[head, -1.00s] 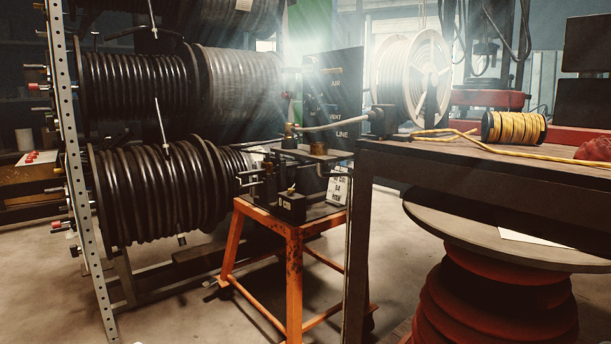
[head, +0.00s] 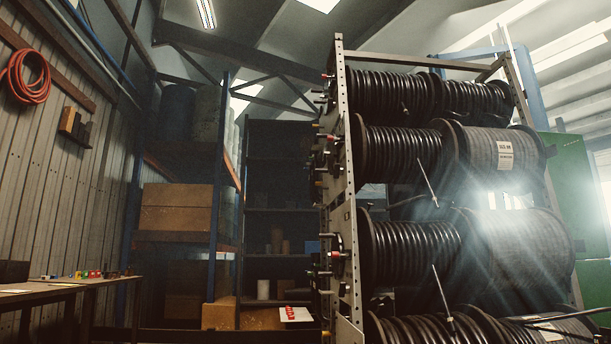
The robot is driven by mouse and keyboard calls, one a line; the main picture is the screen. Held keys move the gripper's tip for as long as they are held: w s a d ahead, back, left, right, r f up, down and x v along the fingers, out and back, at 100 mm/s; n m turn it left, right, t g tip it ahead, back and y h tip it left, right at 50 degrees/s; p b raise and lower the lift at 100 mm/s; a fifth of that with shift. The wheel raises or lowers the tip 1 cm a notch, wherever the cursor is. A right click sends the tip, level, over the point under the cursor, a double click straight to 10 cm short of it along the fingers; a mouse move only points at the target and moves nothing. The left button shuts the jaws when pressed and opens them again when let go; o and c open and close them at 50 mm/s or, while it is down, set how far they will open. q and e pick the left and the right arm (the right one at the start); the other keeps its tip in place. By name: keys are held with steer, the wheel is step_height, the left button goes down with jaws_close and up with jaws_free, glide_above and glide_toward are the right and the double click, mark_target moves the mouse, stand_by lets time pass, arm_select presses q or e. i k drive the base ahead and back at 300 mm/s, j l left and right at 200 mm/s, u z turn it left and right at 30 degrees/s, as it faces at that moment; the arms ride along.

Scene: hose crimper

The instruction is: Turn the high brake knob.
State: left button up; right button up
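A tall hose rack (head: 345,150) stands at the right, with black hose reels (head: 392,97) stacked on several levels. Small knobs and handles stick out to the left from its near upright. One red-tipped knob (head: 326,77) is at the top level, level with the highest reel. Another red-tipped knob (head: 336,254) is lower down. I see no label marking which is the high brake knob. Neither of my grippers is in view.
A workbench (head: 60,288) with small coloured items runs along the left wall. Blue shelving with cardboard boxes (head: 176,208) stands behind. A red hose coil (head: 27,76) hangs on the wall. A green cabinet (head: 571,185) is at the far right. The floor is barely visible.

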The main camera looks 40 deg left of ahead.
mark_target(338, 171)
steer(key=k+j, duration=0.1)
steer(key=j, duration=0.6)
steer(key=k+j, duration=0.1)
steer(key=j, duration=1.3)
steer(key=k+j, duration=0.15)
steer(key=j, duration=0.55)
steer(key=k+j, duration=0.1)
steer(key=j, duration=0.6)
steer(key=i, duration=0.1)
